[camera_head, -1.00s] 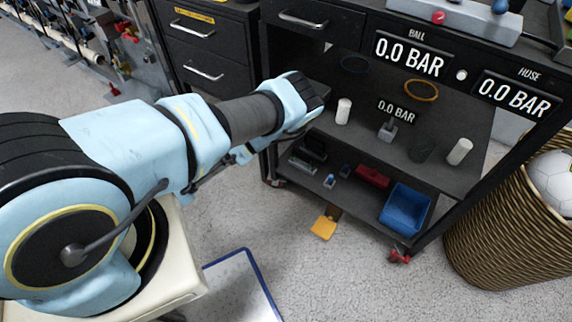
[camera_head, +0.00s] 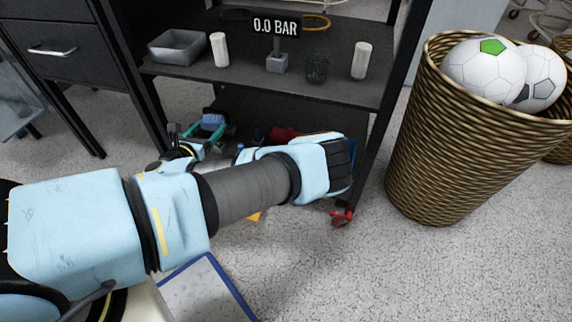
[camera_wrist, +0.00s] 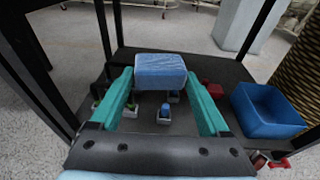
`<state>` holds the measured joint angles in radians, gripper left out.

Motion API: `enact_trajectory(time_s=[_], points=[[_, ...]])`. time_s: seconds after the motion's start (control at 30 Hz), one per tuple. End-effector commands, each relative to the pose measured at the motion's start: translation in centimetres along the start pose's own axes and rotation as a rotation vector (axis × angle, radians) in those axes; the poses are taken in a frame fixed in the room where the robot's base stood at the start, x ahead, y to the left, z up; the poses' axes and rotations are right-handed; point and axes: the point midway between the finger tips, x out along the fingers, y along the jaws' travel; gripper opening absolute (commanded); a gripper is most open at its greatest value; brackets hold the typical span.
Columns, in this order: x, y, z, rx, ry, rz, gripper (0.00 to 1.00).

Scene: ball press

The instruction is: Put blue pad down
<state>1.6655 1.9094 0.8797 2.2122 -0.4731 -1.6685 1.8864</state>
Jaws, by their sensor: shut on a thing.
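The blue pad (camera_wrist: 161,66) is a flat light-blue block held between the teal fingertips of my gripper (camera_wrist: 161,78) in the wrist view. It also shows, small, in the head view (camera_head: 213,120). My gripper is shut on it and reaches in at the lower shelf (camera_wrist: 187,63) of the black cart. In the wrist view the pad appears above the dark shelf. I cannot tell whether its underside touches anything. My forearm and wrist hide much of the lower shelf in the head view.
A blue bin (camera_wrist: 268,110) stands right of my gripper on the lower shelf. A red object (camera_wrist: 215,90) and several small holders sit near the fingers. Black cart posts stand close by. The upper shelf (camera_head: 235,76) is overhead. A wicker basket (camera_head: 430,150) of balls stands right.

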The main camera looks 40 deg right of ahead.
Motion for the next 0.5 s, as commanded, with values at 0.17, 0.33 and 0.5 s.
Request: enact_trajectory(time_s=[0.17, 0.33, 0.5], points=[[4.4, -7.4, -5.2, 0.041, -0.002, -0.206, 0.26], [6.8, -14.2, -8.5, 0.077, -0.001, -0.382, 0.26], [7.9, -19.2, -10.4, 0.102, -0.001, -0.506, 0.26]])
